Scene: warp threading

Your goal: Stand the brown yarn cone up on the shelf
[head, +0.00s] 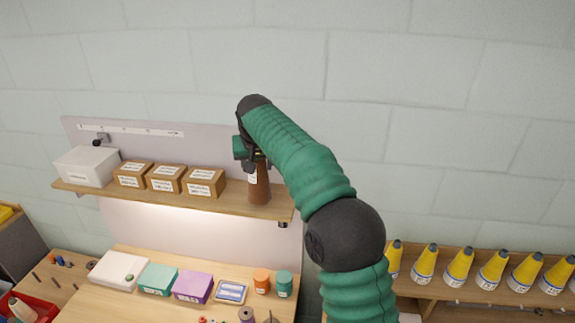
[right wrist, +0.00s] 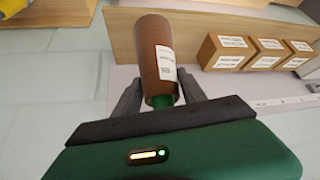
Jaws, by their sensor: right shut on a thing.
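The brown yarn cone (head: 259,188) is upright at the right part of the wooden shelf (head: 232,203), with a white label on its side. Its lower end is at or just above the shelf board; I cannot tell if it touches. My right gripper (head: 250,157) is shut on the cone's upper end from above. In the right wrist view the brown cone (right wrist: 160,48) sits between the two dark fingers of the right gripper (right wrist: 158,98), and a bit of green shows at its near end. My left gripper is not in view.
Labelled brown boxes (head: 166,178) and a white box (head: 87,166) stand on the shelf left of the cone. A narrow gap separates the cone from the nearest box (head: 205,183). Several yellow cones (head: 459,267) stand on a rack at right. The workbench below holds boxes and jars.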

